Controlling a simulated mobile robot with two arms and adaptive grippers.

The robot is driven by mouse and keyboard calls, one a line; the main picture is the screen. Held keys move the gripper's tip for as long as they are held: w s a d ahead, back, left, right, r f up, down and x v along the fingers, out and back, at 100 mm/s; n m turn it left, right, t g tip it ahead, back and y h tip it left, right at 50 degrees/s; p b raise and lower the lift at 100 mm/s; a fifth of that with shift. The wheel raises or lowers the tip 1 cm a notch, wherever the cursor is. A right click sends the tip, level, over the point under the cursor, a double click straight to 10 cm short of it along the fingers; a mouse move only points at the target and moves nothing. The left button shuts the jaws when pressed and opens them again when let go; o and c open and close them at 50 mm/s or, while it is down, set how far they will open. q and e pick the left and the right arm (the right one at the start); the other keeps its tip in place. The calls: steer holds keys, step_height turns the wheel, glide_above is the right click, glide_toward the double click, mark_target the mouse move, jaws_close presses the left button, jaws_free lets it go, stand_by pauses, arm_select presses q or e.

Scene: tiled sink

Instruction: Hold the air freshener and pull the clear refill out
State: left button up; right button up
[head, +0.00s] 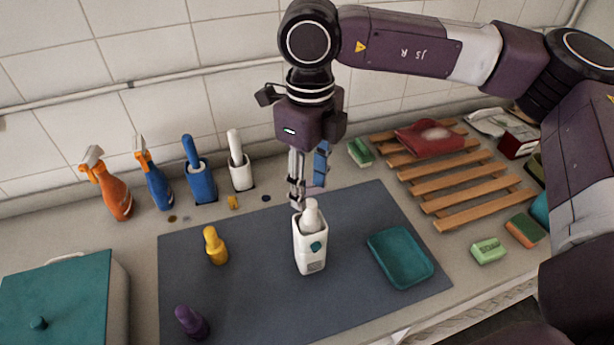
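The white air freshener (311,252) stands upright on the grey mat, with a teal round mark on its front. A pale rounded piece, which looks like the refill (311,216), sticks up from its open top. My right gripper (306,198) points down just above and behind the top of the air freshener. Its two fingers show apart, one grey and one bluish, with a gap between them. I cannot tell whether a fingertip touches the refill or the rim. My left gripper is not in view.
On the grey mat (250,300) are a yellow bottle (215,246), a purple bottle (191,321) and a teal tray (401,258). Spray bottles and brush holders line the wall. A wooden rack (468,187) stands right. A teal-lidded box (60,295) is front left.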

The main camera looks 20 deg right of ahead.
mark_target(310, 201)
step_height(310, 201, down, 5)
steer(key=shift+p, duration=0.9)
steer(key=shift+f, duration=0.85)
steer(key=shift+c, duration=0.4)
